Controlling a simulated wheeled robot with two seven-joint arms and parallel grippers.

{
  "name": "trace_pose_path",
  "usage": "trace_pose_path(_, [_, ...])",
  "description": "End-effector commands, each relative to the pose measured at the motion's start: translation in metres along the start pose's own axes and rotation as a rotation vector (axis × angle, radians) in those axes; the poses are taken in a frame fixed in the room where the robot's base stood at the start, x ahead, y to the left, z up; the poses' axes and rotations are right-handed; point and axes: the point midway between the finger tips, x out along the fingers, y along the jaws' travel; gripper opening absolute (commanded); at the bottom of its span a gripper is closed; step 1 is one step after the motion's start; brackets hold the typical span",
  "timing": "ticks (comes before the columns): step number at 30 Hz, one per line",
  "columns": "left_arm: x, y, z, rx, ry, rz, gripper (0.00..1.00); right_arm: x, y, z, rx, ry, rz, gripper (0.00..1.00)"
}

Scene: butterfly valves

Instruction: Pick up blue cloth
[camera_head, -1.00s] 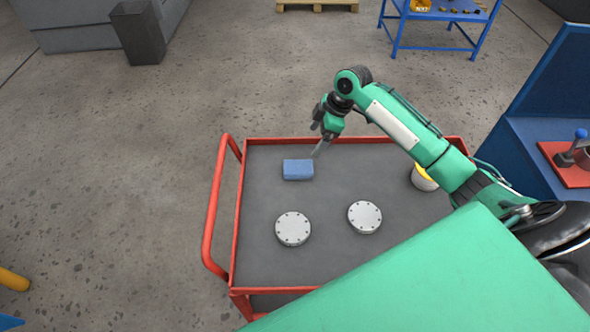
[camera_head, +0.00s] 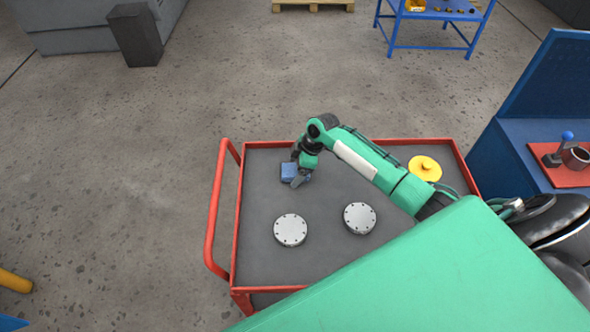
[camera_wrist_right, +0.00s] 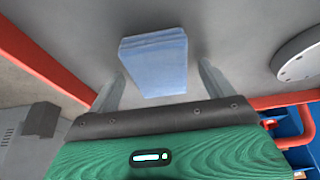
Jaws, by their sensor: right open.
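The blue cloth (camera_head: 288,172) is a folded block lying on the grey top of the red-framed cart (camera_head: 262,262), partly covered by my right gripper in the head view. My right gripper (camera_head: 299,180) is at the cloth, with its fingers pointing down. In the right wrist view the cloth (camera_wrist_right: 155,62) lies ahead of and between the two open fingers of the gripper (camera_wrist_right: 162,85), with a gap on each side. Whether the fingertips are level with the cloth is unclear. My left gripper is not in view.
Two round metal discs, one left (camera_head: 290,230) and one right (camera_head: 359,217), lie on the cart in front of the cloth. A yellow knobbed object (camera_head: 425,168) sits at the cart's right. The cart's red rim (camera_head: 236,215) surrounds its top.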

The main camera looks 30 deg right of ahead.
Motion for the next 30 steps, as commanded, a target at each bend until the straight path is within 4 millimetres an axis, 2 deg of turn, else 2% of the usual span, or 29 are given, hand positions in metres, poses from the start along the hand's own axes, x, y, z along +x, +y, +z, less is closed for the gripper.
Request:
trace_pose_path(17, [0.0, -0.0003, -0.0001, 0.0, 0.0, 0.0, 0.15, 0.0045, -0.0001, 0.0014, 0.0, -0.001, -0.001, 0.85])
trace_pose_path(24, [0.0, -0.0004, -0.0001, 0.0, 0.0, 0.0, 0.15, 0.0044, -0.0001, 0.0013, 0.0, -0.001, -0.001, 0.39])
trace_pose_path(25, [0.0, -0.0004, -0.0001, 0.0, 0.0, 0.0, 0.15, 0.0043, -0.0002, 0.0013, 0.0, -0.001, -0.001, 0.37])
trace_pose_path(30, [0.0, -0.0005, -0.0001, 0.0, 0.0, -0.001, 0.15, 0.0042, -0.0001, 0.0012, 0.0, 0.0, 0.0, 0.36])
